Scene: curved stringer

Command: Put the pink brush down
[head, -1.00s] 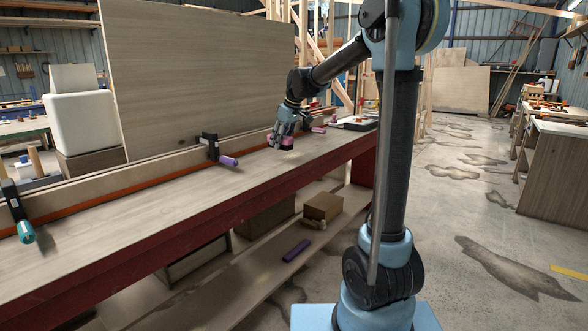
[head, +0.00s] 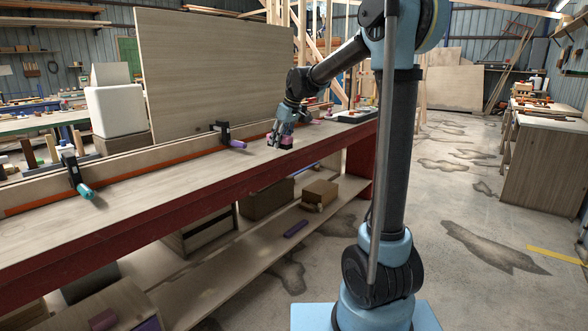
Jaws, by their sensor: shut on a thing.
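My gripper (head: 280,140) is low over the far part of the long wooden bench (head: 200,172), near its front edge. It is shut on the pink brush (head: 287,141), which shows as a small pink and dark shape at the fingertips. The brush is at or just above the bench top; I cannot tell whether it touches. Much of it is hidden by the fingers.
Boxes (head: 320,191) stand on the lower shelf.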

